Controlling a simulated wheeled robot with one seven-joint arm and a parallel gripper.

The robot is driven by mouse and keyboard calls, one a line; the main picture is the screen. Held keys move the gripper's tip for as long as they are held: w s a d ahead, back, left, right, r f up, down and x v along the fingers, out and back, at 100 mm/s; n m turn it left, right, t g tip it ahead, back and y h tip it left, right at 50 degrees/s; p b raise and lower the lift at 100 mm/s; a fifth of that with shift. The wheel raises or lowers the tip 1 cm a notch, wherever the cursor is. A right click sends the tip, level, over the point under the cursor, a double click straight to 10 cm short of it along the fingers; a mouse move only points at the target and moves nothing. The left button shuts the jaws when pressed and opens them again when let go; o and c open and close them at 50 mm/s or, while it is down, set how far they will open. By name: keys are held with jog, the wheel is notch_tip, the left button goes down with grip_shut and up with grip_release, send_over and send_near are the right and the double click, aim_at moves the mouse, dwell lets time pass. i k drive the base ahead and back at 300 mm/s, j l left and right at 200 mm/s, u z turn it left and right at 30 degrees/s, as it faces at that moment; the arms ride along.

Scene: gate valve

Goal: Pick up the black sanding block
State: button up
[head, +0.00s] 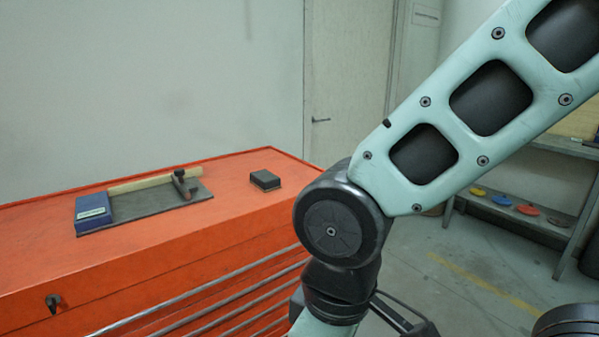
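The black sanding block (265,180) is a small dark rectangular block. It lies flat on the orange top of a tool chest (232,211), near the back right corner in the head view. It stands apart from the other things on the chest. My arm fills the right half of the view, with its dark elbow joint to the right of the block. My gripper cannot be made out in this view.
A grey mat (152,214) on the chest's left holds a blue box (93,211), a pale rod (140,183) and a dark tool (183,184). Bare orange top lies between mat and block. A shelf (520,217) with coloured discs stands at right.

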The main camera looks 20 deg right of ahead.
aim_at(266, 181)
jog(key=i+l+u, duration=0.45)
jog(key=i+l, duration=0.85)
jog(key=l, duration=0.1)
